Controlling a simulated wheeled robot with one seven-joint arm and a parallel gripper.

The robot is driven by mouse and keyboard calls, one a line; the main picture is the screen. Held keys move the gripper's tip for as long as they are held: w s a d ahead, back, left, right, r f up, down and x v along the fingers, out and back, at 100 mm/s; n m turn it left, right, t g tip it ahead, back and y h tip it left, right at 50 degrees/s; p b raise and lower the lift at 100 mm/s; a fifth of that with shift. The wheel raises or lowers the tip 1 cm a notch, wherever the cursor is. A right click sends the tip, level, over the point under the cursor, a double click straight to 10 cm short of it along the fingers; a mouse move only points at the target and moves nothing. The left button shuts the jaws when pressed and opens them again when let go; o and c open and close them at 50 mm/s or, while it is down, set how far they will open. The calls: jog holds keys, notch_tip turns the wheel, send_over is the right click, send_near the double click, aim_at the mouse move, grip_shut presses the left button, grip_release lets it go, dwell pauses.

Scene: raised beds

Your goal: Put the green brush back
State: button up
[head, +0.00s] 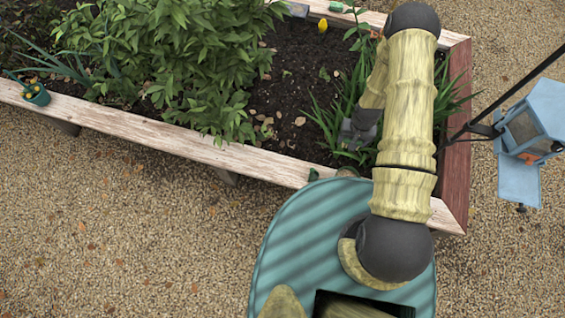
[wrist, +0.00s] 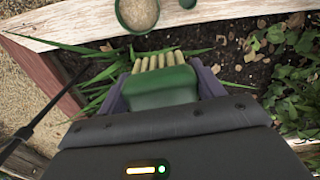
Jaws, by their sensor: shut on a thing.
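The green brush (wrist: 160,88) shows in the wrist view, with a green body and a row of pale cream bristles. My gripper (wrist: 162,80) is shut on its body, one finger on each side, and the bristles point away from me. In the head view my gripper (head: 358,134) is low over the right end of the raised bed, among long green leaves. My arm partly hides it there, and I cannot make out the brush in that view.
A wooden rim (head: 130,127) edges the bed. A round green pot with grainy contents (wrist: 137,13) is on the rim. A small teal pot (head: 37,95) hangs at the left. Leafy plants (head: 190,60) fill the left side. A blue lantern-like feeder (head: 538,115) stands right. Bare soil (head: 300,80) lies mid-bed.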

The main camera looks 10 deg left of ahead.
jog(key=w+a+f+b, duration=0.2)
jog(key=a+f+b, duration=0.95)
jog(key=b, duration=1.05)
jog(key=s+a+f+b, duration=0.3)
jog(key=a+b, duration=0.3)
jog(key=b, duration=0.4)
jog(key=s+a+f+m+b, duration=0.1)
jog(key=s+a+f+b, duration=0.2)
jog(key=b, duration=0.7)
jog(key=a+f, duration=0.2)
jog(key=a, duration=0.2)
jog(key=shift+a+f, duration=0.15)
jog(key=shift+f, duration=0.05)
jog(key=shift+s, duration=0.1)
jog(key=shift+f+b, duration=1.5)
jog(key=shift+f, duration=1.65)
jog(key=shift+f+b, duration=0.8)
jog(key=shift+f, duration=1.1)
jog(key=shift+f, duration=0.1)
